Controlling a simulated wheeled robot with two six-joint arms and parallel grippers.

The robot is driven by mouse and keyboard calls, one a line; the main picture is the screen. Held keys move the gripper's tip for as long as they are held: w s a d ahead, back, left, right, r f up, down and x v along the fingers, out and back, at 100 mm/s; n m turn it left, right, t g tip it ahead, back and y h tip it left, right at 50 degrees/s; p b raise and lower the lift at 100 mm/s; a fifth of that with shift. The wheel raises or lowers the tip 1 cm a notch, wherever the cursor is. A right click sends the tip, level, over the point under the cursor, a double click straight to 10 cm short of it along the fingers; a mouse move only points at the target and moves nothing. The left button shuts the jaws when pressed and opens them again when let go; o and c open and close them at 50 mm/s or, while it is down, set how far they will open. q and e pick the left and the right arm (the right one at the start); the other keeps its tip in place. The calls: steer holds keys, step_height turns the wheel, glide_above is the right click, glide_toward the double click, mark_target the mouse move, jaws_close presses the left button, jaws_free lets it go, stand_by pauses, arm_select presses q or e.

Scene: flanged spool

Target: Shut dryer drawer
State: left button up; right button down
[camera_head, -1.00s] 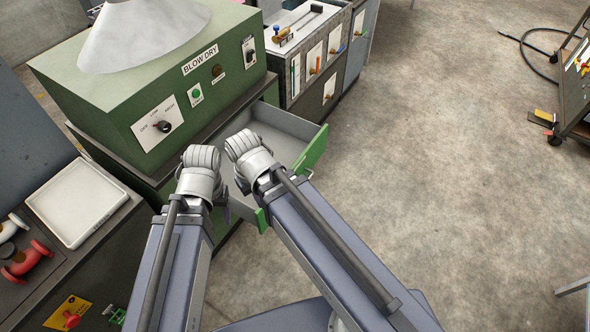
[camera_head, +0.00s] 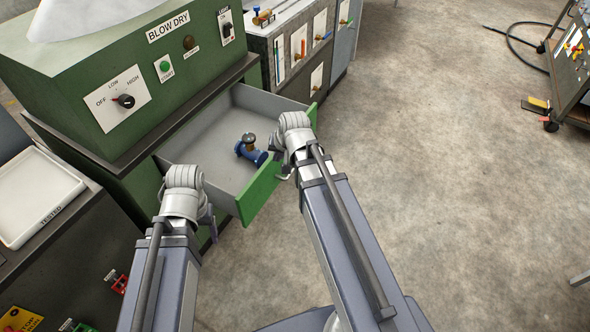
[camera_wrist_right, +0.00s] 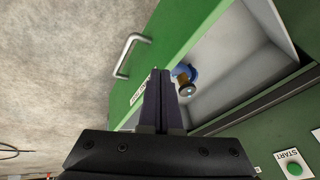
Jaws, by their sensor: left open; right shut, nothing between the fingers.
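The dryer drawer (camera_head: 205,150) is pulled open below the green blow-dry unit (camera_head: 120,85). Its green front panel (camera_head: 262,190) faces right, and a metal handle (camera_wrist_right: 130,55) shows on that panel in the right wrist view. A blue flanged spool (camera_head: 248,150) with a brown end lies inside the drawer; it also shows in the right wrist view (camera_wrist_right: 186,76). My right gripper (camera_wrist_right: 160,78) is shut and empty, at the drawer's front panel; contact is unclear. My left gripper (camera_head: 208,218) is open near the drawer's near front corner, mostly hidden behind its arm.
A white tray (camera_head: 38,200) marked "TESTED" sits on the bench at left, with red and green fittings below it. A grey cabinet (camera_head: 300,45) stands beyond the dryer. The floor (camera_head: 430,170) to the right is clear up to a cart (camera_head: 575,80).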

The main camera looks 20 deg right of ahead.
steer(key=w+d+f+m+t+b, duration=0.2)
steer(key=w+d+f+m+b, duration=0.25)
steer(key=d, duration=0.45)
arm_select(q)
step_height(320, 180, down, 16)
steer(key=b, duration=0.9)
arm_select(e)
steer(key=x, duration=1)
steer(key=shift+s+d+f+n+h, duration=0.15)
steer(key=shift+d+f+n+h, duration=0.25)
steer(key=shift+d, duration=0.25)
arm_select(q)
steer(key=shift+r, duration=0.1)
arm_select(e)
steer(key=w+a, duration=0.7)
steer(key=w, duration=0.2)
steer(key=w+a, duration=0.7)
steer(key=w, duration=0.2)
steer(key=w+a, duration=0.7)
steer(key=w, duration=0.2)
steer(key=shift+w+a, duration=0.35)
steer(key=shift+w+r, duration=0.1)
